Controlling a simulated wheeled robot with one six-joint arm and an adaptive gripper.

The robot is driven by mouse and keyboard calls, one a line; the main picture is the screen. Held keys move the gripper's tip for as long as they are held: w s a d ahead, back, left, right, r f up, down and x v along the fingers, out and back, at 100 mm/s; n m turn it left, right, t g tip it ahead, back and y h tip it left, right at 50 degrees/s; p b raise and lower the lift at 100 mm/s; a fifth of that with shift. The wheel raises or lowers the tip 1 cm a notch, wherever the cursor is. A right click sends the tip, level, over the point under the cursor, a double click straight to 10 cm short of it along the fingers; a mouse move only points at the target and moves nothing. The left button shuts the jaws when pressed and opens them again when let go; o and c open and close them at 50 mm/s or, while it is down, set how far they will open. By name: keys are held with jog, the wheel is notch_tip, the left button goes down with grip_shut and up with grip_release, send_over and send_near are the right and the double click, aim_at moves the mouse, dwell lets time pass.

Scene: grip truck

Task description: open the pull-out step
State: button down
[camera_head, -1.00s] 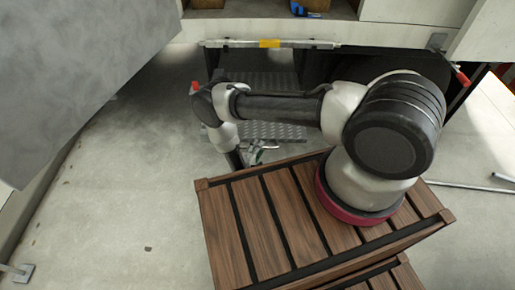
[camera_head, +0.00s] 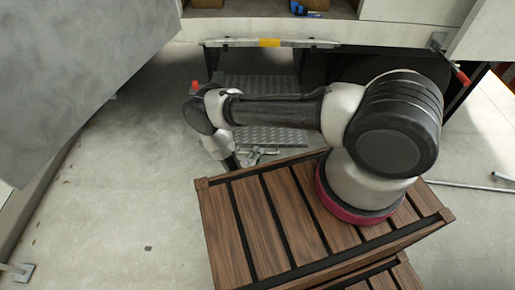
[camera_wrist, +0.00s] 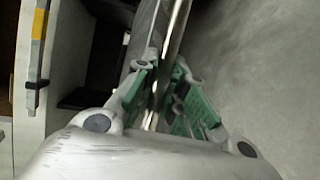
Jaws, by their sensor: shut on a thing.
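The pull-out step (camera_head: 270,138) is a grey checker-plate step below the truck's side. Its lower tread shows beneath my forearm, and a further plate shows above and behind the arm. My gripper (camera_head: 254,157) is low at the step's near edge, just past the wooden crate, and partly hidden by my wrist. In the wrist view, the green-padded fingers of my gripper (camera_wrist: 165,85) are shut on a shiny metal bar (camera_wrist: 178,28) at the step's edge. The rest of the step is hard to make out there.
My arm stands above a slatted wooden crate (camera_head: 265,225). A large grey panel (camera_head: 80,80) hangs at the left. A truck bed edge with a yellow mark (camera_head: 269,43) is above the step. Metal rods (camera_head: 470,186) lie at right. Concrete floor (camera_head: 120,220) is clear at left.

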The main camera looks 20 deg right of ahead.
jog(key=shift+s+a, duration=0.15)
jog(key=shift+s, duration=0.4)
jog(key=c, duration=1.5)
grip_release()
jog(key=shift+o, duration=0.2)
jog(key=shift+r, duration=0.1)
